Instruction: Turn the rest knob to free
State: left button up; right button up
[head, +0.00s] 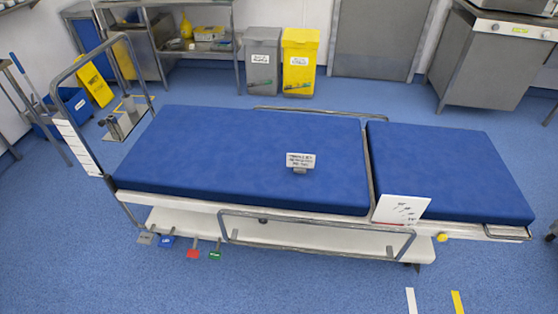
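The operating table with blue padding (235,150) stands across the middle of the head view. Its separate right-hand rest section (450,170) lies flat, level with the main pad. A small round yellow knob (442,237) sits on the side below this section, near its left end; it looks like the rest knob. Its setting is too small to read. A white card (401,209) with dark marks and a red line hangs at the joint between the two pads.
A metal side rail (320,247) hangs low along the near side. Coloured pedals (193,254) stick out at the lower left. A small sign (300,162) stands on the main pad. The near floor is clear.

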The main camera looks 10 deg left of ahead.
aim_at(441, 237)
jog(key=z, duration=1.25)
